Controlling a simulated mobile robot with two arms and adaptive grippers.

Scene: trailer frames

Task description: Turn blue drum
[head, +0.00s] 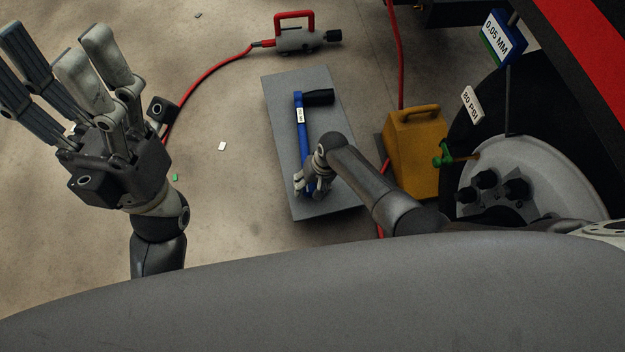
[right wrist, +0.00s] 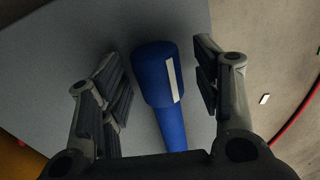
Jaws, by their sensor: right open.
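A long blue tool (head: 304,135) with a black grip and a white label lies on a grey board on the floor. My right gripper (head: 308,186) is over its near end and partly hides it. In the right wrist view, the wide blue drum (right wrist: 154,75) with a white strip is between the fingers of my right gripper (right wrist: 160,85). The fingers are open, with a visible gap on both sides of the drum. My left gripper (head: 58,65) is raised at the left, open and empty, away from the tool.
The grey board (head: 283,90) has bare room around the tool. A yellow block (head: 412,150) and a wheel (head: 560,175) stand to its right. A red-handled device (head: 300,38) with a red hose lies behind. Small scraps lie on the floor at left.

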